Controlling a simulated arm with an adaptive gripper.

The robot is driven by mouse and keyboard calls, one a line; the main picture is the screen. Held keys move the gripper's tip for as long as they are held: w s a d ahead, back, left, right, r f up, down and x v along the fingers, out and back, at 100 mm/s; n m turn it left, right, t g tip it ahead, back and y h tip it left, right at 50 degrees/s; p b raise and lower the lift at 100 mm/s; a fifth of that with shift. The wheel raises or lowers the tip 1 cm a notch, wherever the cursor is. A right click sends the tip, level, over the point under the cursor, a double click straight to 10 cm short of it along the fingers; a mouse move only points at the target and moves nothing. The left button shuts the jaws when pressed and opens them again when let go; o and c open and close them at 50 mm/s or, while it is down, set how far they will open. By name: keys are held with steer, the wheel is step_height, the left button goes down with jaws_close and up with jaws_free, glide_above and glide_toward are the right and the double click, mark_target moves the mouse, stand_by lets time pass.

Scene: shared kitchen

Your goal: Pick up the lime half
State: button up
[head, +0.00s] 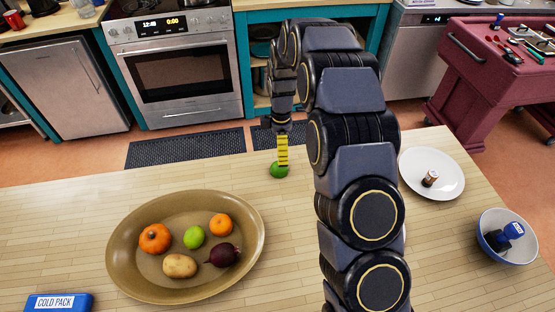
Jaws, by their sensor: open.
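A dark green rounded object (279,171), which looks like the lime half, sits on the wooden table near its far edge. Its cut face does not show. My gripper (283,158) points down directly above it, with its yellow ridged fingertip at or just over the top of the object. The gripper is open; only one finger shows clearly, and I cannot tell whether it touches the object. A lighter green lime (194,237) lies in the brown oval bowl (125,270); it looks whole.
The bowl also holds a small pumpkin (154,239), an orange (221,225), a potato (180,266) and a dark red onion (224,255). A plate (448,185) with a small jar and a bowl (516,257) with a blue item stand right. A cold pack (58,302) lies front left.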

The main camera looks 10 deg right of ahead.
steer(key=n, duration=0.2)
glide_above(279, 167)
steer(key=f, duration=0.5)
steer(key=shift+w+d+f, duration=0.15)
steer(key=shift+d+f, duration=0.05)
steer(key=shift+f, duration=0.15)
steer(key=f, duration=0.7)
steer(key=shift+w+a+f, duration=0.1)
steer(key=shift+w+f, duration=0.05)
steer(key=shift+w, duration=0.1)
steer(key=c, duration=1.3)
